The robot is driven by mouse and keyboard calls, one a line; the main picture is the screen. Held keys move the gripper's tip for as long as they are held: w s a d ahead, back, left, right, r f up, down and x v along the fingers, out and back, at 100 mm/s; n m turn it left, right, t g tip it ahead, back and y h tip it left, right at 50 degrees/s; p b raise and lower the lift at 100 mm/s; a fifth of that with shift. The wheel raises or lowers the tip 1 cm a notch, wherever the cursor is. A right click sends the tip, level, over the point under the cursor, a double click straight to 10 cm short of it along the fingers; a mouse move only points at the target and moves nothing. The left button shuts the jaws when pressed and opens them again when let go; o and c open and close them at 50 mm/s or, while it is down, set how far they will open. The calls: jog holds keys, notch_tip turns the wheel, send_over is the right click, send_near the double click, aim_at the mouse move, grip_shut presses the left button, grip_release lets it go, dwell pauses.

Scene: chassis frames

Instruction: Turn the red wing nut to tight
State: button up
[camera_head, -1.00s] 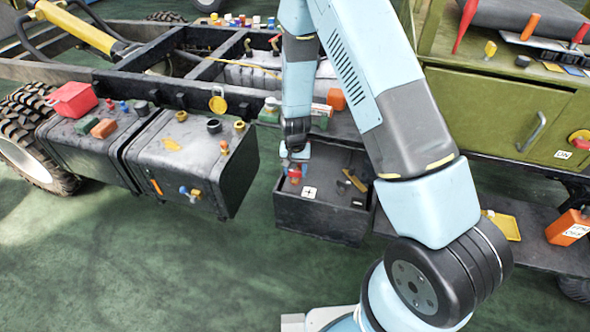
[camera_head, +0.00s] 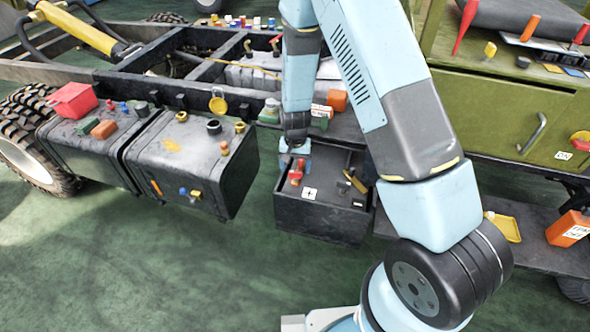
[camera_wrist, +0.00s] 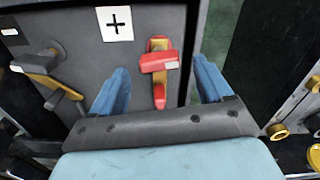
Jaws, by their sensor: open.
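The red wing nut (camera_wrist: 159,62) shows in the wrist view on a brass-coloured part, close to a white label with a plus sign (camera_wrist: 115,23). In the head view the red wing nut (camera_head: 296,173) stands in the open dark box (camera_head: 318,222) below my wrist. My gripper (camera_wrist: 160,72) is open. Its blue fingers lie to the left and right of the wing nut in the wrist view, with a gap on each side. In the head view my gripper (camera_head: 293,153) is just above and behind the nut, partly hidden by my wrist.
A second brass fitting (camera_wrist: 45,62) with a dark handle is left of the plus label. Black tanks (camera_head: 190,165) with caps and small parts stand left of the box. A green cabinet (camera_head: 490,115) is at right.

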notch_tip(320, 180, up, 11)
jog(key=shift+r, duration=0.15)
dwell(0.7)
notch_tip(320, 180, up, 12)
jog(key=t, duration=0.1)
send_over(295, 171)
jog(key=s+d, duration=0.2)
jog(key=d, duration=0.3)
jog(key=s+d+r+n+t+y, duration=0.1)
jog(key=s+d+r, duration=0.1)
jog(key=r, duration=0.3)
jog(key=s+d+r, duration=0.3)
jog(key=r, duration=0.3)
jog(key=s+d+r+t, duration=0.1)
jog(key=s+d+r, duration=0.2)
jog(key=s, duration=0.3)
jog(key=s+d+r+t, duration=0.1)
jog(key=s+d+r, duration=0.1)
jog(key=s+r, duration=0.3)
jog(key=s+d+r+n+t+h, duration=0.1)
jog(key=s+d+r, duration=0.2)
jog(key=s, duration=0.5)
jog(key=shift+d+r+t, duration=0.3)
jog(key=shift+d+r, duration=0.05)
jog(key=shift+r, duration=0.05)
